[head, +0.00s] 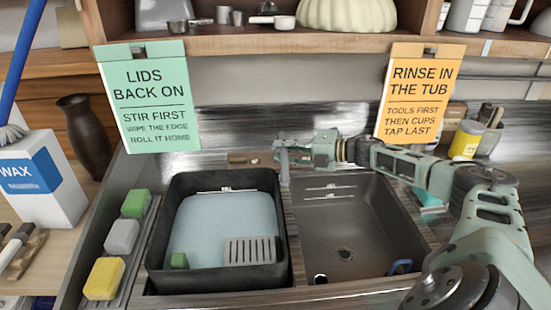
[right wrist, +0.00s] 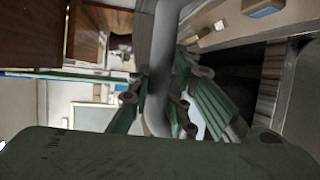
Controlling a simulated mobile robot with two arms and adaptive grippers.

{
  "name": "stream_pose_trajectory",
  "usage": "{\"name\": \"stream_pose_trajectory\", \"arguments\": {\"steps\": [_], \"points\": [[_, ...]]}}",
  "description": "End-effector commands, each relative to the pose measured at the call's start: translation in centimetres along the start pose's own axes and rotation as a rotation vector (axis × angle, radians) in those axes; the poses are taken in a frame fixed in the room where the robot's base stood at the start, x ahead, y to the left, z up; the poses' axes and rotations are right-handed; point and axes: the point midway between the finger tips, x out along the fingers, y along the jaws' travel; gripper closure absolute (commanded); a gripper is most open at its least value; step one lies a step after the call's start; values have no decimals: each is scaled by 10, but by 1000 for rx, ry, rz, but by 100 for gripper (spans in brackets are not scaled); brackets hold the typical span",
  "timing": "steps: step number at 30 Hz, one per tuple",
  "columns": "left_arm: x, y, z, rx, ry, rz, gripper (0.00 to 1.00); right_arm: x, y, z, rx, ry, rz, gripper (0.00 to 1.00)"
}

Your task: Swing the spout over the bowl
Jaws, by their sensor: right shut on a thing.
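The grey spout (head: 284,166) stands at the back of the sink, near the rear end of the divider between the black tub and the bare steel bowl (head: 345,225). My right gripper (head: 291,152) reaches in from the right behind the bowl and is shut on the spout. In the right wrist view the spout (right wrist: 161,60) runs between the green fingers (right wrist: 158,98) of this gripper. The bowl is empty apart from its drain and small things at its front edge. My left gripper is not in view.
Sponges (head: 104,279) line the left ledge. Two hanging signs (head: 150,97) (head: 421,92) and a shelf (head: 300,44) overhang the back. A yellow can (head: 466,140) stands at right.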

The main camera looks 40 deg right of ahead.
Motion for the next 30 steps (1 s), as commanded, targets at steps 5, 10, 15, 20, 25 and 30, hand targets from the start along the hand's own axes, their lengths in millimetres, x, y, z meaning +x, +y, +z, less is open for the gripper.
{"name": "stream_pose_trajectory", "arguments": {"steps": [5, 10, 15, 20, 25, 30], "points": [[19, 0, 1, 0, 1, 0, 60, -7, -6, 4, -6, 58, 4, 100], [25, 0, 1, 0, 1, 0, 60, -10, -5, 5, -10, 89, 6, 100], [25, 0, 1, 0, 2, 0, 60, -12, -5, 5, -11, 98, 5, 100], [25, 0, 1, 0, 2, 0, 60, -12, -4, 5, -10, 99, 5, 100], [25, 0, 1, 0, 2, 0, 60, -12, -4, 5, -10, 98, 5, 79], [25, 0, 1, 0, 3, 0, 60, -12, -4, 5, -13, 98, 6, 64]]}}
